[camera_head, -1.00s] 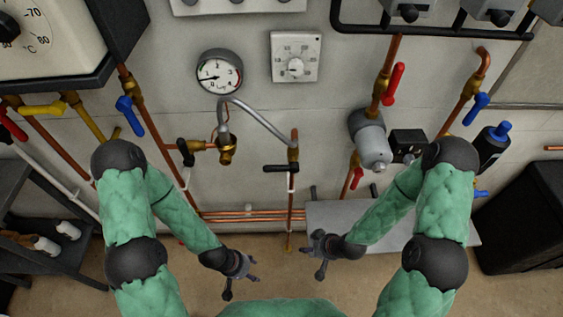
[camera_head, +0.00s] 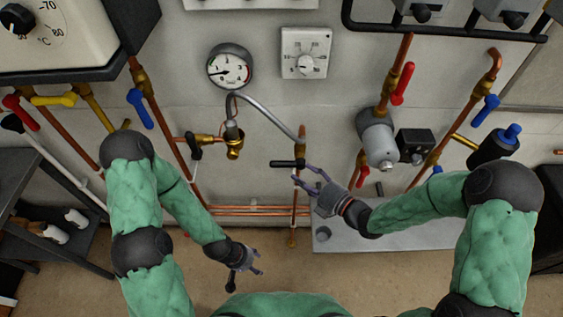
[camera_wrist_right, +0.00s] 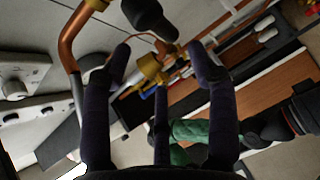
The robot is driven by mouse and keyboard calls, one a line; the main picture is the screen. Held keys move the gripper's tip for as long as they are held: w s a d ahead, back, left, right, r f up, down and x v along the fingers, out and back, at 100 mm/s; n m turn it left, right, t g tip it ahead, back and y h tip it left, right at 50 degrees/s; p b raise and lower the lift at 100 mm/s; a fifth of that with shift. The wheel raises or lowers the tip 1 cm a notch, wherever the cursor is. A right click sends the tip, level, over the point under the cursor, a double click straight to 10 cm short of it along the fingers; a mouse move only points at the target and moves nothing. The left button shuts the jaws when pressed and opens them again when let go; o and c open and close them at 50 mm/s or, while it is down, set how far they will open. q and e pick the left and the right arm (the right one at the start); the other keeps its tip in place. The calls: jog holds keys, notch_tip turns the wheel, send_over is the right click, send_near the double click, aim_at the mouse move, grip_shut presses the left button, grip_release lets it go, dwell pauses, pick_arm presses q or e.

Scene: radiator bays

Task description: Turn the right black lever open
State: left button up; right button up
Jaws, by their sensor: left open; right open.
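The right black lever (camera_head: 283,164) sits on the copper pipe below the grey hose's right end, lying roughly horizontal across the pipe. In the right wrist view a rounded black part (camera_wrist_right: 148,17), apparently this lever, lies just beyond the fingertips. My right gripper (camera_head: 306,174) is open and empty, its fingers pointing up-left, close below and right of the lever; I cannot tell whether they touch it. The left black lever (camera_head: 194,147) hangs roughly vertical by a brass valve. My left gripper (camera_head: 257,262) is open and empty, low and away from the pipes.
A gauge (camera_head: 230,66) and a thermostat (camera_head: 305,53) are on the wall above. A grey cylinder (camera_head: 379,143) and red lever (camera_head: 403,83) are right of the lever's pipe. A grey bench (camera_head: 410,231) lies below my right forearm. Floor is clear between my arms.

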aim_at(285, 165)
jog(key=b+x, duration=0.1)
jog(key=x, duration=0.9)
jog(key=shift+w, duration=0.1)
grip_shut()
